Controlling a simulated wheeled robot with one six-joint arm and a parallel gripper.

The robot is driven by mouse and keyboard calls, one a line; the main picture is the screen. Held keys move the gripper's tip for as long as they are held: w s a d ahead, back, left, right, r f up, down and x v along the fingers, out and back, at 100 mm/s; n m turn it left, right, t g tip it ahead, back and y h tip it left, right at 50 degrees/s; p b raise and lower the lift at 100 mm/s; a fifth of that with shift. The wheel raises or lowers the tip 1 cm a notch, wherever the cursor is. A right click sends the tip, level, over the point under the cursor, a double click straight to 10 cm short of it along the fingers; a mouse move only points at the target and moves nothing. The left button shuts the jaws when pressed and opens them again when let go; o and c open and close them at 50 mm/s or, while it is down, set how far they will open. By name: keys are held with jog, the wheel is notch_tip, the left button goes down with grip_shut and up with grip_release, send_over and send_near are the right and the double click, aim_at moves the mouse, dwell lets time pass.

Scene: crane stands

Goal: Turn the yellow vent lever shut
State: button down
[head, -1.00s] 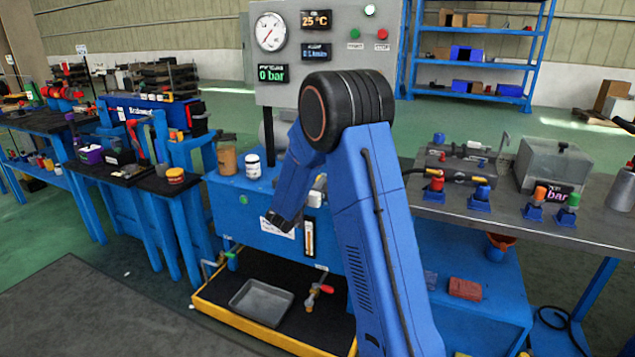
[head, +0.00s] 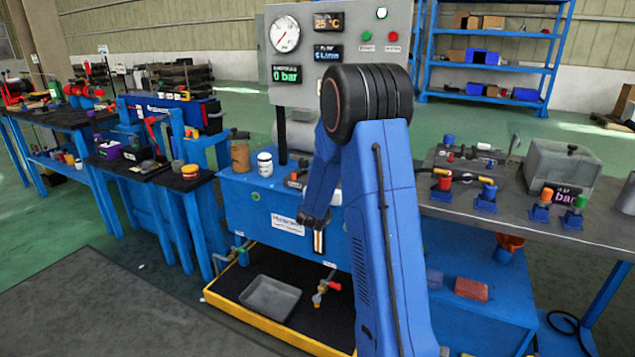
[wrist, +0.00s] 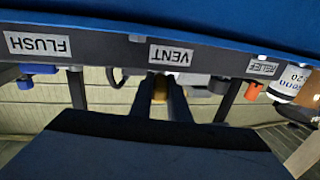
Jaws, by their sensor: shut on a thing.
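The yellow vent lever (wrist: 160,96) shows as a small yellow patch between the two fingers of my gripper (wrist: 161,92) in the wrist view. It sits under the VENT label (wrist: 171,55), which appears upside down. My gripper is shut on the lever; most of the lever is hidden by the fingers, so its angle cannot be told. In the head view my gripper (head: 314,221) is at the front of the blue tank stand (head: 262,207), and the lever is hidden there.
In the wrist view a blue handle (wrist: 38,69) is by the FLUSH label and an orange one (wrist: 253,91) by RELIEF. In the head view a grey tray (head: 270,298) and a red-handled tap (head: 326,287) are below. A gauge panel (head: 335,90) stands behind.

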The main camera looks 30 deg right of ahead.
jog(key=shift+s+d+n+t+y, duration=0.35)
jog(key=shift+n+t+y, duration=0.35)
jog(key=shift+y, duration=0.15)
jog(key=shift+s+d+n+t+y, duration=0.3)
jog(key=shift+n+t+y, duration=0.4)
jog(key=shift+y, duration=0.15)
jog(key=shift+s+d+n+t+y, duration=0.1)
jog(key=shift+d+n+t+y, duration=0.25)
jog(key=shift+n+y, duration=0.4)
jog(key=shift+s+d+n+t+y, duration=0.1)
jog(key=shift+n+t+y, duration=0.35)
jog(key=shift+y, duration=0.55)
jog(key=shift+d+n+t+y, duration=0.25)
jog(key=shift+n+t+y, duration=0.15)
jog(key=shift+n+y, duration=0.35)
jog(key=shift+y, duration=0.4)
jog(key=c, duration=1.7)
grip_release()
